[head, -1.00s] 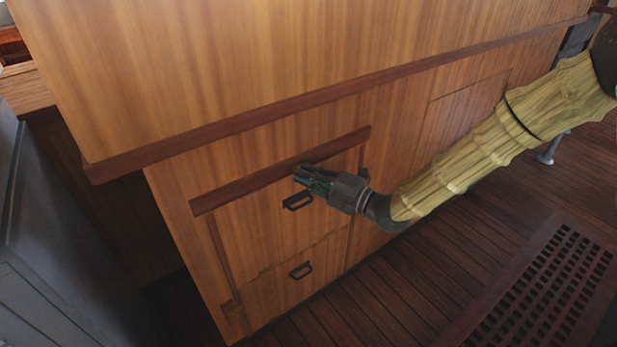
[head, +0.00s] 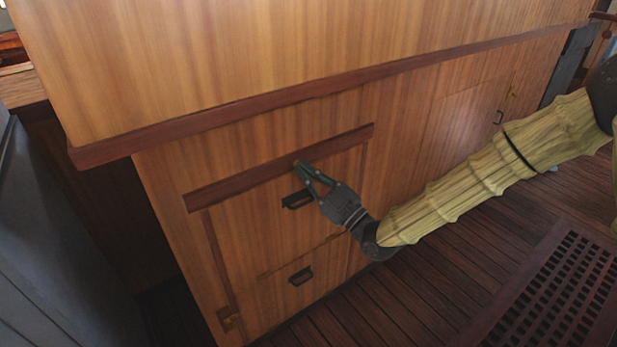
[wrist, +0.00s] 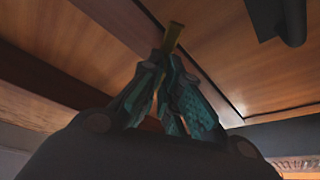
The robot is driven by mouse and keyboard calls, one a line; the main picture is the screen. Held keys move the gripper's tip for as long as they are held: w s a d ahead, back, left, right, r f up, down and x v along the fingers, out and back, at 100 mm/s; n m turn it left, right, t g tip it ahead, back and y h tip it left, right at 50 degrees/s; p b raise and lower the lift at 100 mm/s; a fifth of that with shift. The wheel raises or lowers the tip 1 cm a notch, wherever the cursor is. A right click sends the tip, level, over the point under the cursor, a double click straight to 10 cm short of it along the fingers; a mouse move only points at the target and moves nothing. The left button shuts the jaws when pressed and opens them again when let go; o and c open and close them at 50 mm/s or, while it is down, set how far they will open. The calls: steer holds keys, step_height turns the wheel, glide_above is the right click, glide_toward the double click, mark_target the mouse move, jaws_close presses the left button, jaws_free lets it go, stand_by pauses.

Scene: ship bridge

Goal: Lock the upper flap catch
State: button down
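The upper flap (head: 255,225) is a wooden panel in the cabinet front, closed as far as I can see, with a black handle (head: 297,200). Its catch (wrist: 173,38) is a small brass piece at the flap's top edge, under the dark red-brown strip; only a speck of it shows in the head view (head: 296,163). My gripper (head: 300,169) points up and left at the catch from below right. In the wrist view, its green fingers (wrist: 160,66) come together at the brass piece, which sticks out past the fingertips. The fingers hide the catch's lower end.
A long wooden ledge (head: 330,92) juts out above. A floor grating (head: 545,290) lies at right. The floor before the cabinet is clear.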

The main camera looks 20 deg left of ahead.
steer(key=m+t, duration=0.1)
steer(key=m, duration=0.1)
steer(key=m+t, duration=0.1)
steer(key=m, duration=0.1)
steer(key=m+t+h, duration=0.1)
steer(key=m, duration=0.2)
steer(key=shift+a+r+b, duration=0.2)
steer(key=shift+r+b, duration=0.1)
steer(key=shift+b, duration=0.05)
steer(key=shift+m+t+h, duration=0.4)
steer(key=shift+m+t, duration=0.3)
steer(key=shift+m, duration=0.1)
steer(key=shift+r+m, duration=0.15)
steer(key=shift+m, duration=0.15)
steer(key=c, duration=1.7)
jaws_free()
steer(key=shift+o, duration=0.2)
steer(key=shift+a, duration=0.1)
steer(key=shift+f, duration=0.35)
steer(key=v, duration=1.2)
